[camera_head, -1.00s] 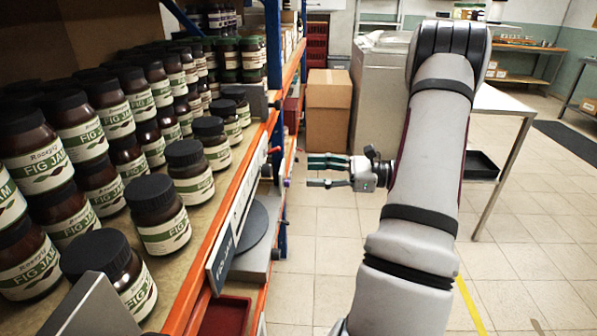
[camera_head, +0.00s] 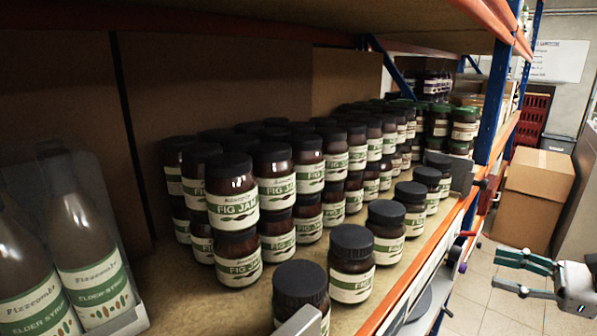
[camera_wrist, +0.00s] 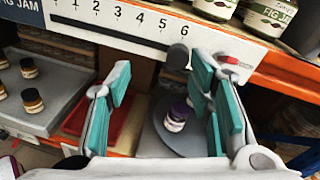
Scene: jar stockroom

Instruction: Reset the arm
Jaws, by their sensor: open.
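My gripper (camera_head: 514,274) shows at the right edge in the head view, out in the aisle in front of the shelf. Its green-padded fingers are apart and point left toward the shelf. In the wrist view my gripper (camera_wrist: 165,110) is open and nothing is between its pads. Beyond the fingers there is a shelf front with a numbered strip (camera_wrist: 125,20). The rest of my arm is out of view in the head view.
Fig jam jars (camera_head: 237,190) fill the shelf, stacked at the back. Elder syrup bottles (camera_head: 85,250) stand at the left. A cardboard box (camera_head: 535,195) stands on the floor beyond my gripper. A red tray (camera_wrist: 108,125) lies below the shelf.

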